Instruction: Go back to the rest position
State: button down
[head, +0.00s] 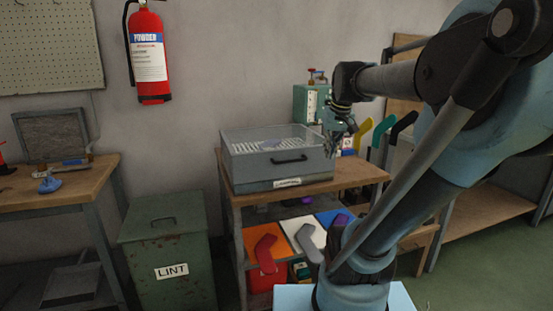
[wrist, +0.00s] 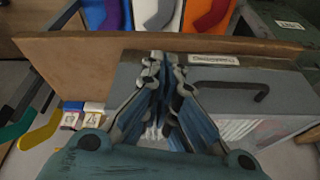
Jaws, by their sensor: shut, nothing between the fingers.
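My gripper (head: 339,147) hangs beside the right end of a grey metal box with a clear top and black handle (head: 277,155), above the wooden workbench (head: 351,175). In the wrist view my gripper (wrist: 161,62) is shut, its two fingers together with nothing between them. The grey box (wrist: 215,75) lies behind and to the right of the fingers there. I cannot tell whether the fingers touch the box.
A green machine (head: 309,104) stands at the bench's back. Yellow, green and black sock shapes (head: 381,130) stand to its right. Sock boards in orange, white and blue (head: 299,233) sit on the lower shelf. A green lint bin (head: 167,245) stands left of the bench.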

jog(key=s+d+f+m+g+h, duration=0.1)
jog(key=s+f, duration=1.5)
jog(key=f, duration=0.3)
jog(key=shift+s+d+f, duration=0.15)
jog(key=shift+f, duration=0.05)
